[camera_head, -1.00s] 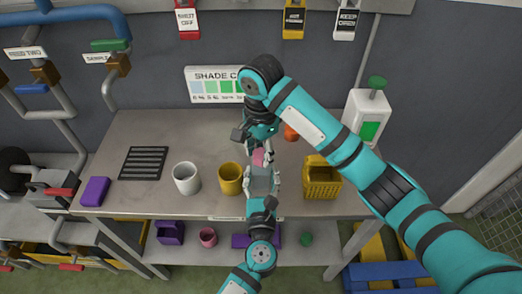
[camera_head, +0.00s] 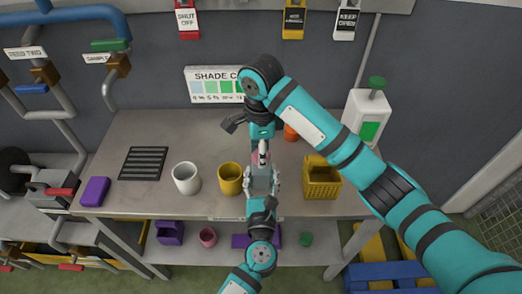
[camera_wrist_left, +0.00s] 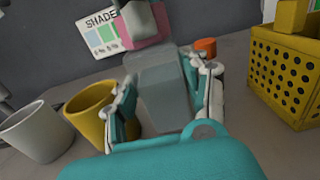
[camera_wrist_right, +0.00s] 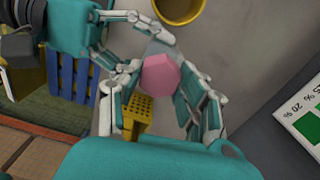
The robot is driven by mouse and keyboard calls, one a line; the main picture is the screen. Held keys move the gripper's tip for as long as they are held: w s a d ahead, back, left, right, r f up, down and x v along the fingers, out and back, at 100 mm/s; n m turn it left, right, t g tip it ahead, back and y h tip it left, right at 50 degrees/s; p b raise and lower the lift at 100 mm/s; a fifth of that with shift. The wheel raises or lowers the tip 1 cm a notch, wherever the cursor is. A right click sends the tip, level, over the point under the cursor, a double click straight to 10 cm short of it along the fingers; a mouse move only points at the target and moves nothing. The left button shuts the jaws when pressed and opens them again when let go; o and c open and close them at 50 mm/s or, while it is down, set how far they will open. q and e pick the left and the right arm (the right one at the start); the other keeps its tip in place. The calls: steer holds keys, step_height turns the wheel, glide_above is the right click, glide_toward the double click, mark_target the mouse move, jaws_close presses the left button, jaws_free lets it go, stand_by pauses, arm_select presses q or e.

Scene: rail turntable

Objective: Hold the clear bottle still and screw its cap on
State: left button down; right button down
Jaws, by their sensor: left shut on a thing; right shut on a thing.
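The clear bottle (camera_wrist_left: 165,92) stands upright between the fingers of my left gripper (camera_head: 262,182). My left gripper is shut on its sides; it also shows in the left wrist view (camera_wrist_left: 165,105). The pink cap (camera_wrist_right: 160,82) is at the top of the bottle, and it shows in the left wrist view too (camera_wrist_left: 148,28). My right gripper (camera_head: 263,150) comes down from above and is shut on the cap; it also shows in the right wrist view (camera_wrist_right: 160,100). Whether the cap's thread has caught is hidden.
A yellow cup (camera_head: 230,182) stands close left of the bottle, with a white cup (camera_head: 186,180) beyond it. A yellow basket (camera_head: 322,185) is to the right. An orange object (camera_head: 291,132) stands behind. A black grate (camera_head: 143,163) and purple block (camera_head: 95,191) lie far left.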

steer(key=c, duration=0.7)
jaws_free()
step_height(320, 180, up, 12)
arm_select(q)
steer(key=c, duration=0.6)
jaws_free()
steer(key=shift+o, duration=0.2)
